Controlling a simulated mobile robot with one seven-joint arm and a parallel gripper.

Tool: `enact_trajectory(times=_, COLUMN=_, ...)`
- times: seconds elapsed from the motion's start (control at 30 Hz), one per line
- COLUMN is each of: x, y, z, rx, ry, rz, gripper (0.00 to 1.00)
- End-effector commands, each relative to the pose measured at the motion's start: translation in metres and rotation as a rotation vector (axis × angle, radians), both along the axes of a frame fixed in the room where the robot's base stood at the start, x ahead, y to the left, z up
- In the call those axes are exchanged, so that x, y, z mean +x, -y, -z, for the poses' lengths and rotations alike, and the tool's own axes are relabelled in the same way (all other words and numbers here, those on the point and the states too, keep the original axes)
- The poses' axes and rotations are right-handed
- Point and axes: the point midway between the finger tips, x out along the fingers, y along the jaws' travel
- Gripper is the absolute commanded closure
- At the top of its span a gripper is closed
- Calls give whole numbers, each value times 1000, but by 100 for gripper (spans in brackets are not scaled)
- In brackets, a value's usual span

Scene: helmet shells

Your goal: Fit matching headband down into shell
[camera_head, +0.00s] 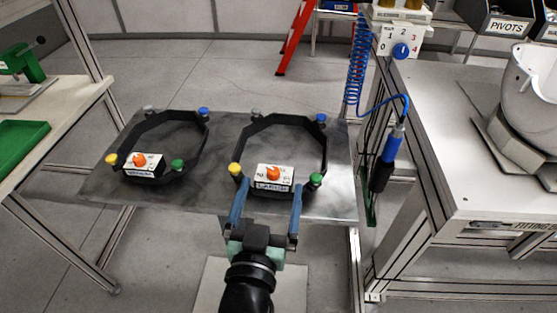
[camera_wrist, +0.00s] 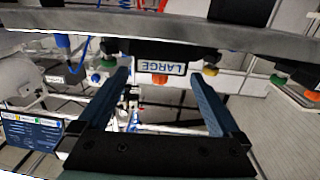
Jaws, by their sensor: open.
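Two black octagonal headbands lie on a dark grey table in the head view: a left headband (camera_head: 206,132) and a right headband (camera_head: 324,140). Each has yellow, green, blue and grey corner knobs and a white front block with an orange knob. The right block (camera_head: 273,178) reads LARGE in the wrist view (camera_wrist: 162,68); the left block's label (camera_head: 143,168) is too small to read. My gripper (camera_head: 269,187) is open and empty, its blue fingers reaching the near side of the right block, one towards each side. Contact cannot be told. A white shell (camera_head: 535,85) stands at the far right, partly cut off.
The dark table (camera_head: 215,195) has bare space between and around the headbands. A bench (camera_head: 480,185) with the shell's stand is on the right. A blue coiled hose with a hanging tool (camera_head: 385,160) is between them. A side table with a green tray (camera_head: 20,142) is left.

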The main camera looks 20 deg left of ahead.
Motion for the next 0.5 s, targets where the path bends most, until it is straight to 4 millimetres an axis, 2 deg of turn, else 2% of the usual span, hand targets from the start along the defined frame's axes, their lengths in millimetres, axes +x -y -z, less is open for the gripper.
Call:
enact_trajectory(times=0.17, x=9, y=-2, z=0, rx=0, ry=0, rz=1, gripper=0)
enact_trajectory(times=0.5, x=49, y=-12, z=3, rx=-1, ry=1, rz=0, gripper=0)
